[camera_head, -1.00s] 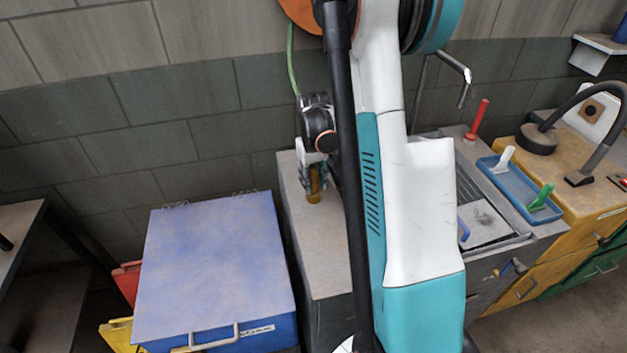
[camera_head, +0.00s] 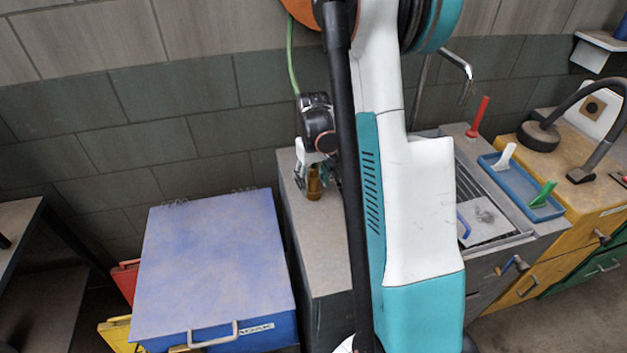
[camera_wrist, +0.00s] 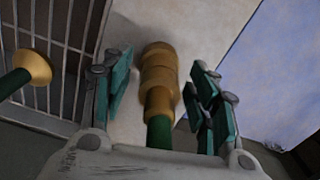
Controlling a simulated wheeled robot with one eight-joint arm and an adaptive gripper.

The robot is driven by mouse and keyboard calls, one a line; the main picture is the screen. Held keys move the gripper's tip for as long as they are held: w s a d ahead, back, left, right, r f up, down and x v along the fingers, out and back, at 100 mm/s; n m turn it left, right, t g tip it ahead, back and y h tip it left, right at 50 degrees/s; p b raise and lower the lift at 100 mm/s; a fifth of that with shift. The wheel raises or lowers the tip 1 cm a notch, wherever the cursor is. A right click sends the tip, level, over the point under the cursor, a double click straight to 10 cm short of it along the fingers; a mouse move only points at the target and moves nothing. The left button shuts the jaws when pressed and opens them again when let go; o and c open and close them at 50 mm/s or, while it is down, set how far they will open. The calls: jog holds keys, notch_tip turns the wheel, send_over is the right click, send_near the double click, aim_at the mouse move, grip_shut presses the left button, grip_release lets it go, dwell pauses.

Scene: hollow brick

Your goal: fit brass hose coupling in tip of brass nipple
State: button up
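A stepped brass piece (camera_wrist: 159,75) with a dark green lower part (camera_wrist: 159,132) lies between my gripper's teal finger pads in the wrist view. My gripper (camera_wrist: 162,88) is open around it, with a gap visible on both sides. A second brass piece with a flared round end (camera_wrist: 34,68) is at the left edge of the wrist view, outside the fingers. I cannot tell for sure which is the coupling and which the nipple. In the head view my gripper (camera_head: 307,182) is low at the grey counter, beside an amber-brass piece (camera_head: 314,184); my arm partly hides this area.
The grey counter (camera_head: 330,270) holds a sink (camera_head: 490,220) with a tap (camera_head: 458,65). A blue-topped cabinet (camera_head: 210,260) is at left. A blue tray (camera_head: 520,190) with white and green items lies at right. A green hose (camera_head: 290,65) hangs behind my arm.

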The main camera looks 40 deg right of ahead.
jog(key=shift+r, duration=0.1)
notch_tip(320, 180, up, 12)
jog(key=shift+f, duration=0.1)
dwell(0.5)
dwell(0.4)
